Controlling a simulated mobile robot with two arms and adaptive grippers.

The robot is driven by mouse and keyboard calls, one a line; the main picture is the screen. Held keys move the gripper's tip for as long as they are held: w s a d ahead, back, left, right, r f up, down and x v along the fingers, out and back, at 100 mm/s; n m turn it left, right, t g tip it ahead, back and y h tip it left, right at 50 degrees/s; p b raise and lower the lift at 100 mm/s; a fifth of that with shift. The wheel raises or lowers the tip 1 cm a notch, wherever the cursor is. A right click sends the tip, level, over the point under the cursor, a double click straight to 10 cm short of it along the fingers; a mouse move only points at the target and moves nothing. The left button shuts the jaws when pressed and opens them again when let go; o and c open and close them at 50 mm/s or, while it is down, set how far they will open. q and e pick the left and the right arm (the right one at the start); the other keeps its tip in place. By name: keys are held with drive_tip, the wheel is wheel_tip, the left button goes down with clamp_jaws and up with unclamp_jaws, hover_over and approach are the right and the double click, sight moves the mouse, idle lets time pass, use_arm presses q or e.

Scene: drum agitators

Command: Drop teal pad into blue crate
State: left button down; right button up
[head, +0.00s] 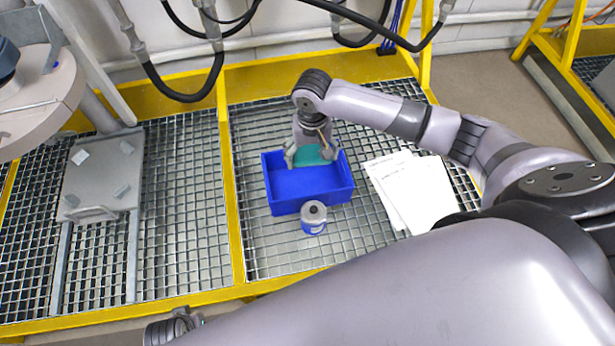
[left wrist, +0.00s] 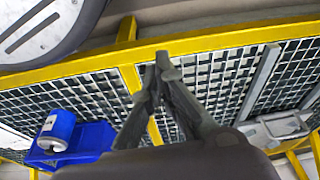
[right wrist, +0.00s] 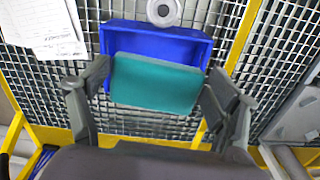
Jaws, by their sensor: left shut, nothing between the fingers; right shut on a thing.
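The teal pad (right wrist: 157,83) is held by its two side edges between the fingers of my right gripper (right wrist: 158,80). In the head view the pad (head: 312,156) and the right gripper (head: 312,153) show over the back part of the blue crate (head: 310,200). In the right wrist view the pad covers part of the crate (right wrist: 165,42) and its near rim. How high the pad is above the crate floor is hard to tell. My left gripper (left wrist: 162,58) is shut and empty, away from the crate (left wrist: 92,140), over the yellow frame and grating.
A white and blue container (head: 313,217) stands in front of the crate. White papers (head: 412,190) lie to its right on the metal grating. A grey hatch plate (head: 102,178) with a handle is at the left. Hoses hang at the back above the yellow frame (head: 228,200).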

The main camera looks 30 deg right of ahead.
use_arm(q)
wheel_tip(320, 180, up, 12)
drive_tip(key=t+b, duration=0.1)
drive_tip(key=b, duration=0.7)
drive_tip(key=w+d+r+t+h+b, duration=0.1)
drive_tip(key=w+d+r+t+b, duration=0.2)
drive_tip(key=w, duration=0.4)
drive_tip(key=w+d+r+t+h+b, duration=0.1)
drive_tip(key=w+r+t, duration=0.3)
drive_tip(key=w+t, duration=0.15)
drive_tip(key=w+d+r+t+h+b, duration=0.1)
drive_tip(key=r+t, duration=0.4)
drive_tip(key=r, duration=0.3)
drive_tip(key=w+d+r+t+h+b, duration=0.2)
drive_tip(key=r+t, duration=0.2)
drive_tip(key=r, duration=0.3)
drive_tip(key=shift+d+r+m+t+h, duration=0.15)
drive_tip(key=shift+r+m+t+h, duration=0.15)
drive_tip(key=shift+r+t, duration=0.1)
use_arm(e)
drive_tip(key=w+d+f+m, duration=0.1)
drive_tip(key=w+f, duration=0.3)
drive_tip(key=f, duration=0.4)
drive_tip(key=w+d+f+m, duration=0.1)
drive_tip(key=w+d+f, duration=0.1)
drive_tip(key=f, duration=0.6)
drive_tip(key=shift+w+d+m, duration=0.4)
drive_tip(key=shift+w, duration=0.5)
